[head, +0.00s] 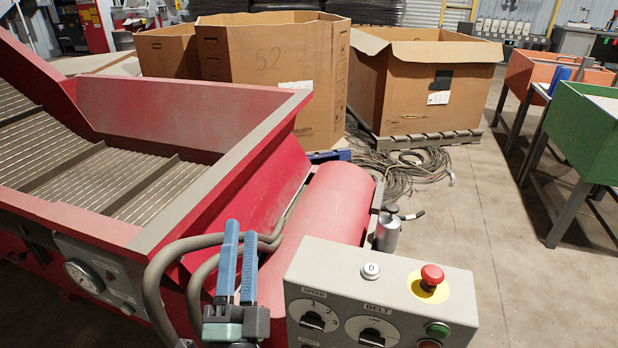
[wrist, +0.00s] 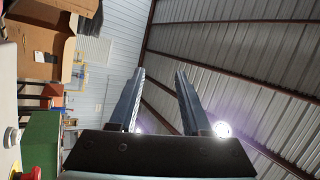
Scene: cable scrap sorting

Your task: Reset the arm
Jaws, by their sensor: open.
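My gripper (head: 238,262) is in the lower middle of the head view, its two blue fingers pointing up with a narrow gap between them. In the wrist view my gripper (wrist: 160,95) shows both fingers apart, with nothing between them. It is raised in front of the red machine, left of the grey control panel (head: 370,285). The wrist view looks toward the ceiling and wall, turned sideways.
A red conveyor machine (head: 150,110) fills the left. The panel carries a red emergency button (head: 432,276). A grey can (head: 387,234) stands behind it. Cardboard boxes (head: 270,60) and loose cables (head: 400,162) lie beyond. A green bin (head: 590,130) is at the right; floor before it is clear.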

